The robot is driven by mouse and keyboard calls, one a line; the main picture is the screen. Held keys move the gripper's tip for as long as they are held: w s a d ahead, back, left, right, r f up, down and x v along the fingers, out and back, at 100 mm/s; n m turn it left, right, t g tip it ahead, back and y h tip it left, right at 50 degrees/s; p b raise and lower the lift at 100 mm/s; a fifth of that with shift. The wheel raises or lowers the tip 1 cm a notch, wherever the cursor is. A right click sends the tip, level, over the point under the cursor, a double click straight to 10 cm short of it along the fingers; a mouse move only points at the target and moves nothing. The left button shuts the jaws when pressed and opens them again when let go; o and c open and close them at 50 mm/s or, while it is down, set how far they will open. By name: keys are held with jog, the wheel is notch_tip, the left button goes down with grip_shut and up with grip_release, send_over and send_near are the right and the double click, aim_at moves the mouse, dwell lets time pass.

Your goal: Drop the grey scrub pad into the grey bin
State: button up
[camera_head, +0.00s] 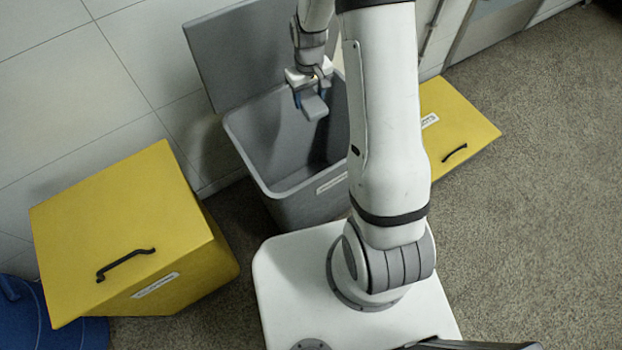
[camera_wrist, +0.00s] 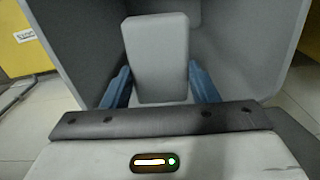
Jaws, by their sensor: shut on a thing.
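The grey scrub pad (camera_head: 313,106) is held in my gripper (camera_head: 310,94) above the opening of the grey bin (camera_head: 262,165). In the wrist view the pad (camera_wrist: 158,58) is a light grey rounded block between the two blue fingers of my gripper (camera_wrist: 160,88). The bin (camera_wrist: 85,45) surrounds the pad in that view, with its inner walls on both sides. The bin's lid (camera_head: 222,50) stands open against the wall. The bin's right part is hidden behind my arm.
A yellow bin (camera_head: 120,220) with a closed lid and black handle stands left of the grey bin. Another yellow bin (camera_head: 465,120) stands to the right, partly hidden by my arm. A blue object (camera_head: 30,320) is at the lower left. Open floor lies at right.

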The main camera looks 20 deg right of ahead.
jog(key=shift+f+b, duration=2.15)
jog(key=shift+f, duration=1.3)
jog(key=o, duration=1)
jog(key=shift+o, duration=0.2)
jog(key=shift+r+p, duration=0.75)
jog(key=shift+r, duration=3.2)
